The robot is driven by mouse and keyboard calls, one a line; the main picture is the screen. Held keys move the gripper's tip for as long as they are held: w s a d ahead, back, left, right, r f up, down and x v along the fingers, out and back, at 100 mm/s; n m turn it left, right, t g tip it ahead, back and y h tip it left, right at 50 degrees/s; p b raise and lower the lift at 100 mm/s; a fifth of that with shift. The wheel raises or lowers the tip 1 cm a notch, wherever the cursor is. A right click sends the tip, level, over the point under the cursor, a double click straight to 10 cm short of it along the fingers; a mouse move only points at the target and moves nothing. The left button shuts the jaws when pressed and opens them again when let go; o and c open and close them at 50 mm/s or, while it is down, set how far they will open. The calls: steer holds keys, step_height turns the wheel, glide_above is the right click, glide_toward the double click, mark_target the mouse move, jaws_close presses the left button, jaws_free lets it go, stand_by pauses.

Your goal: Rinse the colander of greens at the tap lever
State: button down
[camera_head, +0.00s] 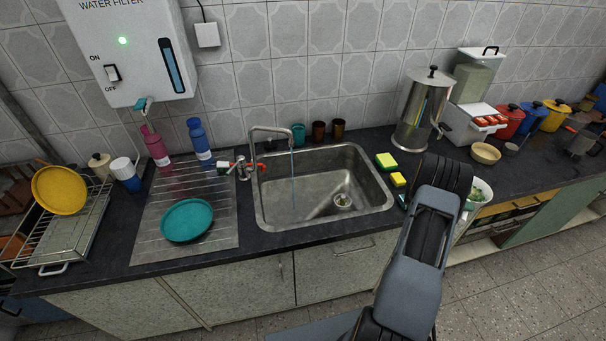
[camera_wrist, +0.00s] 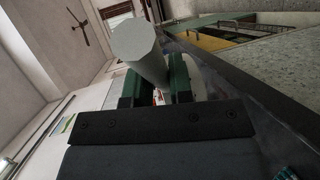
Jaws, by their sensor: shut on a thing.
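The white colander (camera_head: 488,190) with green leaves (camera_head: 478,194) shows at the right, beside my arm and at the counter's front edge. My arm hides its left part. In the wrist view my gripper (camera_wrist: 155,88) is shut on a pale grey cylinder (camera_wrist: 138,45), which looks like the colander's handle. A pale curved surface behind the fingers may be the colander's bowl. The tap (camera_head: 268,132) stands behind the steel sink (camera_head: 375,208), and a thin stream of water falls from its spout. The tap lever (camera_head: 241,168) is left of the sink.
Yellow and green sponges (camera_head: 387,161) lie right of the sink. A steel water container (camera_head: 424,108) stands behind them. A teal plate (camera_head: 187,220) lies on the drainboard (camera_head: 222,238) at left. Cups (camera_head: 318,131) stand behind the sink. The sink basin is empty.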

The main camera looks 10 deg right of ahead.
steer(key=shift+s+a+r, duration=0.1)
steer(key=shift+a, duration=0.05)
steer(key=shift+s+a+p, duration=0.15)
steer(key=shift+a+p, duration=0.2)
steer(key=shift+p, duration=0.05)
steer(key=shift+d, duration=0.25)
steer(key=shift+w+d, duration=0.25)
steer(key=shift+d, duration=0.05)
steer(key=shift+a, duration=0.15)
steer(key=shift+s+a+p, duration=0.25)
steer(key=shift+a+p, duration=0.05)
steer(key=shift+a, duration=0.1)
steer(key=shift+d, duration=0.15)
